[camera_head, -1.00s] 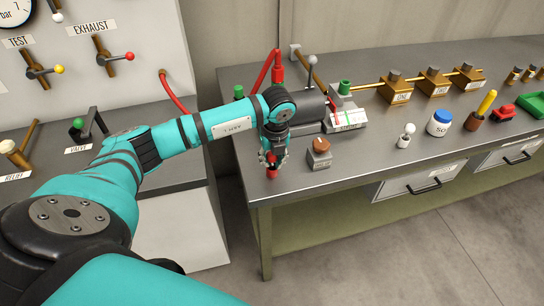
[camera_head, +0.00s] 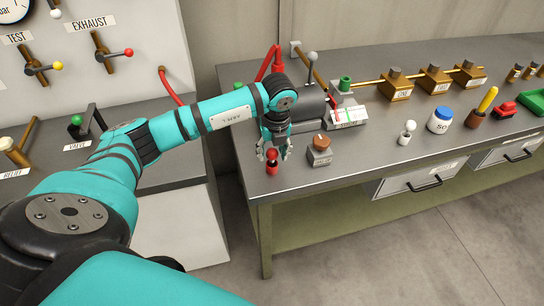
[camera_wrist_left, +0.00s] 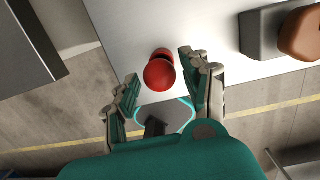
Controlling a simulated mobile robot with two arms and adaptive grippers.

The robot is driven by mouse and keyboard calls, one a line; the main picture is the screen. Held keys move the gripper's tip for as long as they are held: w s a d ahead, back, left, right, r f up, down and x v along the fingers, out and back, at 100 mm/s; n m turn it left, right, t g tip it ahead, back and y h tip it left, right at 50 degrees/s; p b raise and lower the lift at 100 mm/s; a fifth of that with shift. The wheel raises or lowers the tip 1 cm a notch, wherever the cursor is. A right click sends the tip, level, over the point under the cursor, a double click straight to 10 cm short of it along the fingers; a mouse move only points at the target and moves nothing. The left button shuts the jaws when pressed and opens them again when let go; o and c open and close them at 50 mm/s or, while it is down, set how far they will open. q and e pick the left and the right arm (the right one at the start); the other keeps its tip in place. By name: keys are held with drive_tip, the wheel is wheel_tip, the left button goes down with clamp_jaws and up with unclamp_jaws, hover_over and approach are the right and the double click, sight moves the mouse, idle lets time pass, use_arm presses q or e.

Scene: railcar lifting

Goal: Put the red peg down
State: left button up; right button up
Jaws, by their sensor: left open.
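The red peg (camera_head: 272,160) stands on the grey bench top (camera_head: 330,178) near its left front corner, with a rounded red head. It also shows in the left wrist view (camera_wrist_left: 160,72), close to the bench edge. My left gripper (camera_head: 273,152) is open above and around the peg's upper part in the head view. In the left wrist view the two fingers of my left gripper (camera_wrist_left: 165,85) are spread, with a gap on each side of the peg. My right gripper is not in view.
A grey block with an orange-brown knob (camera_head: 321,148) stands just right of the peg. Behind are a dark cylinder unit and a labelled gauge block (camera_head: 348,115). The bench front between is clear.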

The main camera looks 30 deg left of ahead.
sight(275, 157)
use_arm(q)
wheel_tip(275, 157, up, 10)
drive_tip(key=d+b, duration=0.1)
drive_tip(key=b, duration=0.1)
drive_tip(key=shift+s+f, duration=0.15)
drive_tip(key=shift+s, duration=0.15)
drive_tip(key=shift+d, duration=0.15)
